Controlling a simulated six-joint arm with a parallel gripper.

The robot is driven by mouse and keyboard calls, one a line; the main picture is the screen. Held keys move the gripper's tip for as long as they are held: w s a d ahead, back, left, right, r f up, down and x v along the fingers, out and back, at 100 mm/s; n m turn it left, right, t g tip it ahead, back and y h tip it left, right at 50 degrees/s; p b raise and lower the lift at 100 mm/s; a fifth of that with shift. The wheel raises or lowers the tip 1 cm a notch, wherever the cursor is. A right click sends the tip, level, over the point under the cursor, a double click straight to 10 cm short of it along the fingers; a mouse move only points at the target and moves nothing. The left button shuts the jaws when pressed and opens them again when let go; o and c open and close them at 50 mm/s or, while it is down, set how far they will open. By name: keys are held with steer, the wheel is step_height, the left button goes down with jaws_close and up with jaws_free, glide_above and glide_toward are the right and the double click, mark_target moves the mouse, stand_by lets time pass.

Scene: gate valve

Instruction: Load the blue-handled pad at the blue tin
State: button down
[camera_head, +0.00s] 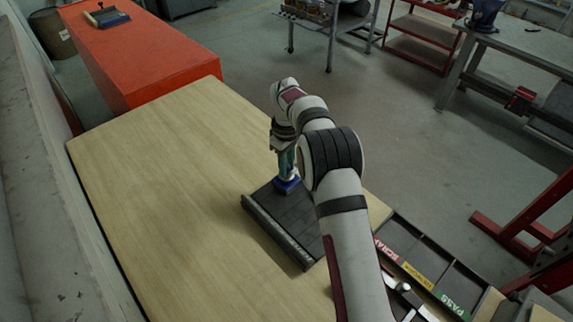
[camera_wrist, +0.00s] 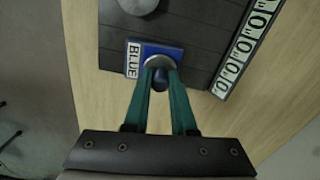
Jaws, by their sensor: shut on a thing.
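The blue tin (camera_wrist: 174,51) is a square blue piece with a white BLUE label on its left side in the wrist view. It sits on a dark grey board, and it also shows in the head view (camera_head: 287,186). My gripper (camera_wrist: 160,72) is shut on the dark blue handle (camera_wrist: 160,84) of the blue-handled pad. The pad's round grey part (camera_wrist: 159,61) lies over the tin in the wrist view. Whether the pad touches the tin's face is unclear. In the head view, my gripper (camera_head: 286,163) points down directly above the tin.
The dark board (camera_head: 270,215) has a row of number plates (camera_wrist: 240,50) along one edge. Another round grey piece (camera_wrist: 138,4) is at the wrist view's top. A labelled tray (camera_head: 430,262) is at right. The wooden table's left side (camera_head: 150,170) is clear.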

steer(key=shift+f, duration=0.55)
stand_by(1.3)
step_height(320, 180, up, 6)
steer(key=shift+f, duration=0.1)
steer(key=shift+r, duration=0.65)
